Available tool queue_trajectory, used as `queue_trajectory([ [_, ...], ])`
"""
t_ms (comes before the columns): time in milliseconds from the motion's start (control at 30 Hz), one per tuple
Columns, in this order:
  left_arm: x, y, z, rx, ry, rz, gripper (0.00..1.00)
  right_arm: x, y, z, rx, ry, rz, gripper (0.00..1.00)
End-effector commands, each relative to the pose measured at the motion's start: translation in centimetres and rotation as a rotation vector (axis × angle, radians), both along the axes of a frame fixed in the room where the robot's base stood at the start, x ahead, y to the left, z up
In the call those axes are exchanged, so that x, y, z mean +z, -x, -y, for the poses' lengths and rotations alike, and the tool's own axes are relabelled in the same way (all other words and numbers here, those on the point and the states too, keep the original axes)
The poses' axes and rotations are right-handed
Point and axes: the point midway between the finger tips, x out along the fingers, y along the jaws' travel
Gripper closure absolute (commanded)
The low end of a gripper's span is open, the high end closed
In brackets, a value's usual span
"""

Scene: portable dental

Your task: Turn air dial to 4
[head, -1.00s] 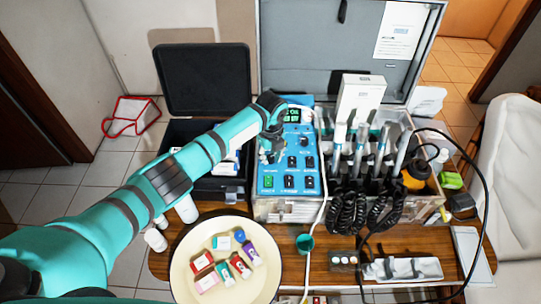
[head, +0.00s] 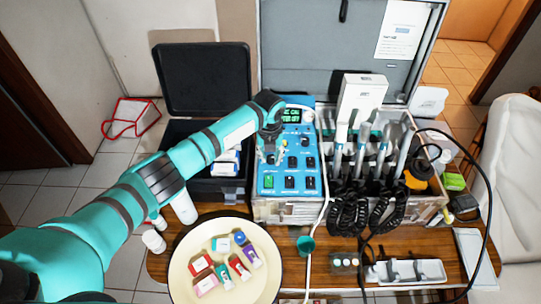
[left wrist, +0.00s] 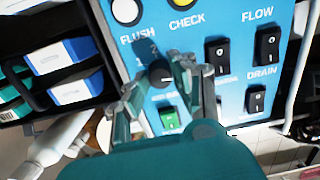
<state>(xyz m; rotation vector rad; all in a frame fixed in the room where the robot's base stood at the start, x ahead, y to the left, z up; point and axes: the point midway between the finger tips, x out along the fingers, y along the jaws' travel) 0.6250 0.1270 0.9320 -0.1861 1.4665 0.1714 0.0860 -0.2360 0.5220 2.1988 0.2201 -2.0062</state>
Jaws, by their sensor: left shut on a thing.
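The blue control panel (head: 306,169) of the dental unit faces up in the middle of the head view. My left gripper (head: 270,152) is down at the panel's left side. In the left wrist view its fingers (left wrist: 161,73) are shut on a small dark dial (left wrist: 159,77) with a light pointer mark. The dial sits below the FLUSH label and above a green switch (left wrist: 169,118). The fingers cover much of its scale, so I cannot read the setting. My right gripper is out of view.
Black rocker switches (left wrist: 267,44) are close to the right of the fingers. Handpieces (head: 381,145) with coiled cords stand right of the panel. An open black case (head: 203,78) is at the left, and a round tray (head: 187,268) with small boxes is in front.

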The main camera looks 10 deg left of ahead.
Motion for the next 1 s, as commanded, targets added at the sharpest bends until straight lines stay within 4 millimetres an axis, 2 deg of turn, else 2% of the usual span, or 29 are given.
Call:
queue_trajectory([
  [367,0.3,-0.3,0.0,-0.004,0.002,0.009,1.00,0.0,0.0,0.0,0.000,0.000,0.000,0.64],
  [400,0.3,-0.3,0.0,-0.004,0.002,0.009,0.70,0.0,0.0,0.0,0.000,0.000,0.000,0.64],
  [533,0.2,-0.2,0.0,-0.003,0.001,0.007,0.53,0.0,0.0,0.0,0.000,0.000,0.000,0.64],
  [833,0.2,-0.1,0.0,-0.003,0.000,0.003,0.52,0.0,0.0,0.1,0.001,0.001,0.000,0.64],
  [1000,2.1,0.0,0.0,-0.005,0.001,0.006,0.52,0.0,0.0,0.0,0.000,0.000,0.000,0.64],
])
